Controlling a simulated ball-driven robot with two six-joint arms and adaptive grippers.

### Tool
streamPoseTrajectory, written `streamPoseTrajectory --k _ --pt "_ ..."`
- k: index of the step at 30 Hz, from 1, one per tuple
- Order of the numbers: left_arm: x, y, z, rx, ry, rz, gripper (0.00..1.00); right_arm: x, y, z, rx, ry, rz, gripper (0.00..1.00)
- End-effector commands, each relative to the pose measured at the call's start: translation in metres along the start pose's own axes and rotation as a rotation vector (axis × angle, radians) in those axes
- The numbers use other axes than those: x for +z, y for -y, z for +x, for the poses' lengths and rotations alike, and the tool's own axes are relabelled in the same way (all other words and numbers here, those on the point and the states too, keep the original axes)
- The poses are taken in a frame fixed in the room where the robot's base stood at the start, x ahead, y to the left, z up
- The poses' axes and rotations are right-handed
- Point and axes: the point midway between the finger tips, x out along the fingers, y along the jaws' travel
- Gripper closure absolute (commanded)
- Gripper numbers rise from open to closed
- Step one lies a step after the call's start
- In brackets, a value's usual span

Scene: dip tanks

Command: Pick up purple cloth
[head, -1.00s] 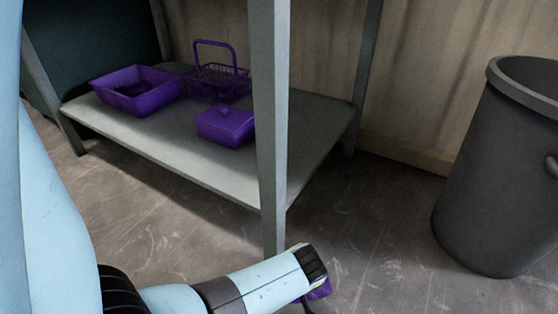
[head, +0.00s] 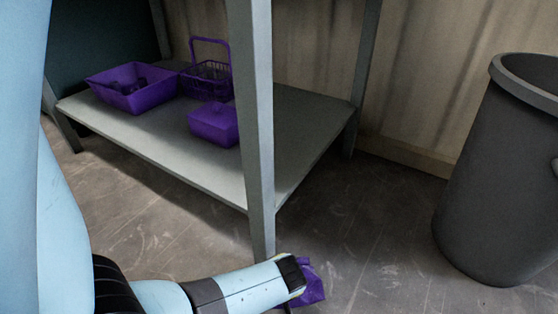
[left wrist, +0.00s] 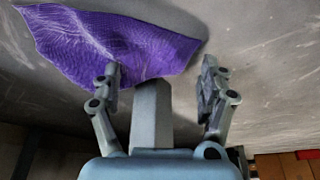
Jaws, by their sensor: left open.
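The purple cloth (head: 313,285) lies crumpled on the floor near the foot of the front table leg, partly hidden behind my left wrist in the head view. In the left wrist view the cloth (left wrist: 95,42) spreads at the upper left, with the left finger overlapping its lower edge. My left gripper (left wrist: 161,76) is open with nothing held. The right finger is over bare floor. In the head view its fingers are hidden behind the wrist. My right gripper is not in view.
The grey table leg (head: 254,130) stands close to my left wrist. A low shelf (head: 150,145) holds a purple tub (head: 150,97), a purple basket (head: 208,82) and a purple box (head: 213,125). A grey bin (head: 490,190) stands right; floor between is clear.

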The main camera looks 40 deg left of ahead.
Motion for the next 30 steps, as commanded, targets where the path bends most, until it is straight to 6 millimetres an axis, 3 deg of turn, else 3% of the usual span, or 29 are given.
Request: streamPoseTrajectory --k 22,30 --pt "-0.002 0.006 0.014 0.001 -0.001 0.002 0.23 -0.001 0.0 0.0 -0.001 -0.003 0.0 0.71" --pt "-0.002 0.005 0.013 0.003 -0.001 0.001 0.41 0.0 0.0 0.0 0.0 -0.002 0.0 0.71"
